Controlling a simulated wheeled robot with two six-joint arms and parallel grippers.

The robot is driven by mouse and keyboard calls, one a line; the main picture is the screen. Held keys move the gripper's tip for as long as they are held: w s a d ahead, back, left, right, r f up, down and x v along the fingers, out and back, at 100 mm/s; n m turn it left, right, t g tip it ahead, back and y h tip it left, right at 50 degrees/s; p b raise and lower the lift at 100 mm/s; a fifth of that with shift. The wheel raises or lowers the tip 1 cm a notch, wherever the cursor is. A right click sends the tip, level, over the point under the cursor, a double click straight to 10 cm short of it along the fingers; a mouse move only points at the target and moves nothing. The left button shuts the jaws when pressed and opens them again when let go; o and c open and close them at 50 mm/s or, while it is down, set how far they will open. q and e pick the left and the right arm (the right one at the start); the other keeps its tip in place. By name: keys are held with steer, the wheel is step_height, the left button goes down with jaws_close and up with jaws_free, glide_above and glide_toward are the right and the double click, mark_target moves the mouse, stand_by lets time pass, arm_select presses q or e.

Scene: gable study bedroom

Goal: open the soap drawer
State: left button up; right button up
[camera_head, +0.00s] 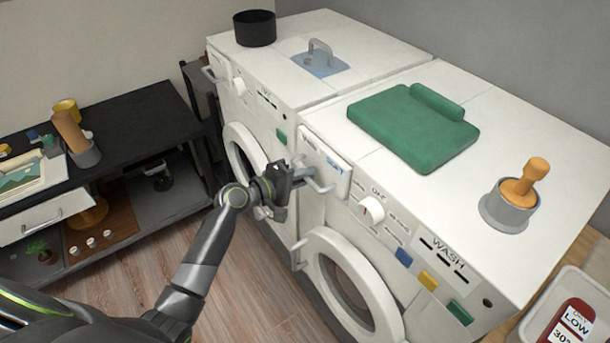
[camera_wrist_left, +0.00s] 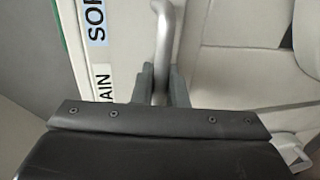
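The soap drawer (camera_head: 327,163) is a white panel with a blue label at the upper left of the front of the washer (camera_head: 440,215) marked WASH. Its grey bar handle (camera_head: 320,186) faces outward. My left gripper (camera_head: 302,178) is at this handle. In the left wrist view the handle (camera_wrist_left: 164,35) runs down between the two fingers of the gripper (camera_wrist_left: 161,85), which are close against both its sides. Labels reading SOF and AIN show left of the handle. I see no clear gap behind the drawer front. My right gripper is out of view.
The round washer door (camera_head: 350,280) is below. A second white machine (camera_head: 300,55) with a black pot (camera_head: 255,28) stands to the left. A green folded item (camera_head: 413,127) and a grey cup (camera_head: 508,208) lie on top. A black bench (camera_head: 130,125) is at left.

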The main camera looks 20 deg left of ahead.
arm_select(q)
jaws_close()
steer(key=shift+s+a+f, duration=0.1)
steer(key=shift+s+a, duration=0.1)
steer(key=f+b+v, duration=0.1)
steer(key=f+v, duration=0.2)
steer(key=v, duration=1.1)
steer(key=shift+s+a, duration=0.15)
steer(key=shift+s, duration=0.2)
steer(key=shift+r, duration=0.1)
steer(key=o, duration=0.5)
jaws_free()
